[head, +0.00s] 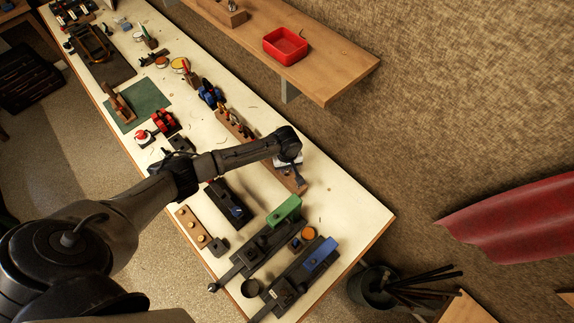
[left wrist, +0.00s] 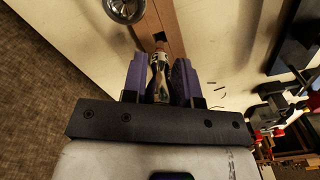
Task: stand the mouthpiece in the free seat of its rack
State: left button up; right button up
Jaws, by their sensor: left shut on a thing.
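In the head view, my left gripper (head: 297,177) is over the near end of the long wooden rack (head: 299,187). The arm hides the rack's middle, and the mouthpiece is not clear there. My right gripper is not in view.
A rounded silver object (left wrist: 124,6) lies beside the rack. Dark fixtures with a green block (head: 284,210) and a blue block (head: 321,254) stand at the bench's near end. A red tray (head: 285,45) sits on the wall shelf. Bench right of the rack is mostly clear.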

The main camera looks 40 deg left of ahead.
aim_at(287, 171)
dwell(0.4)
pick_arm(q)
jog(key=shift+p, duration=0.55)
jog(key=shift+f, duration=0.25)
dwell(0.6)
jog(key=shift+f+b, duration=0.6)
jog(key=shift+f, duration=0.4)
jog(key=shift+f, duration=0.6)
jog(key=o, duration=1)
jog(key=shift+r, duration=0.1)
notch_tip(287, 171, up, 12)
jog(key=shift+f, duration=0.1)
jog(key=shift+r, duration=0.95)
